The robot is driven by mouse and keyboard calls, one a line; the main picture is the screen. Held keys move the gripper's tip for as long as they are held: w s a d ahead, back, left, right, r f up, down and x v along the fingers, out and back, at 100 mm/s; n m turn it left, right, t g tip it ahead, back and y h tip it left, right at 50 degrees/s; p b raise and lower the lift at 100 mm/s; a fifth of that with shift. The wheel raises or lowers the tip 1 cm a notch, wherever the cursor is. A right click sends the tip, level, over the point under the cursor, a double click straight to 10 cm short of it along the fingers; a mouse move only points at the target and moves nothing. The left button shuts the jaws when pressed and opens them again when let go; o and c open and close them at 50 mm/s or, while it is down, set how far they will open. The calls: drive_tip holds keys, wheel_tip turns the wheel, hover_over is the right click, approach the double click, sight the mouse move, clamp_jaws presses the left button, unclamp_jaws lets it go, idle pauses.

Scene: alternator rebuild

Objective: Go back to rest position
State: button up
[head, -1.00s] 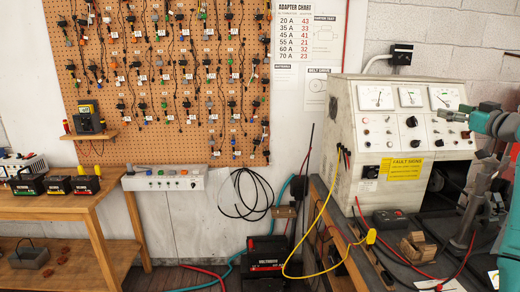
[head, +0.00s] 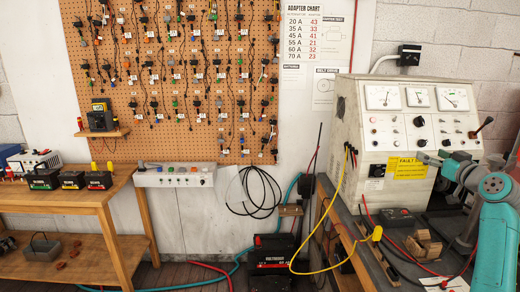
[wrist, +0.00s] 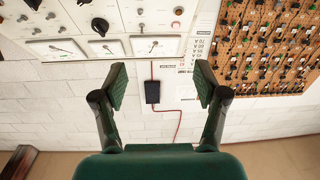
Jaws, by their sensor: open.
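My gripper (wrist: 160,90) is open in the wrist view, its two green-padded fingers wide apart with nothing between them. Behind the gap the wall and a dark wall box (wrist: 152,92) show, seen upside down. In the head view my teal and grey arm (head: 495,190) is at the right edge, in front of the test bench. The end of the arm is near the bench panel's right side; the fingers are too small there to make out.
The test bench (head: 395,125) has gauges and a yellow label. A yellow cable clamp (head: 377,233), wooden block (head: 422,246) and dark box (head: 393,218) lie on the bench top. A pegboard (head: 180,80) hangs behind. A wooden table (head: 105,195) with batteries stands left.

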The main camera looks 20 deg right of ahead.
drive_tip(key=s+a+f+m+g, duration=0.1)
drive_tip(key=s+a+f, duration=0.1)
drive_tip(key=a+f, duration=0.7)
drive_tip(key=s+a+f+m, duration=0.15)
drive_tip(key=a+f, duration=0.45)
drive_tip(key=f, duration=0.7)
drive_tip(key=s+a+f+g, duration=0.1)
drive_tip(key=s+a+f, duration=0.1)
drive_tip(key=a+f, duration=0.7)
drive_tip(key=s+a+f, duration=0.8)
drive_tip(key=f, duration=0.2)
drive_tip(key=s+a+f, duration=0.2)
drive_tip(key=s+a, duration=0.5)
drive_tip(key=s, duration=0.4)
drive_tip(key=s+a+f, duration=0.2)
drive_tip(key=s+a, duration=0.5)
drive_tip(key=s, duration=0.4)
drive_tip(key=s+a+r+n+y, duration=0.1)
drive_tip(key=s+a+r, duration=0.1)
drive_tip(key=s, duration=0.4)
drive_tip(key=s+a+r+n+y, duration=0.1)
drive_tip(key=s+a+r, duration=0.1)
drive_tip(key=s+r, duration=0.2)
drive_tip(key=s+a+r+n+g+y, duration=0.1)
drive_tip(key=s+r, duration=0.3)
drive_tip(key=s, duration=0.4)
drive_tip(key=shift+a+n, duration=0.45)
drive_tip(key=shift+a, duration=0.25)
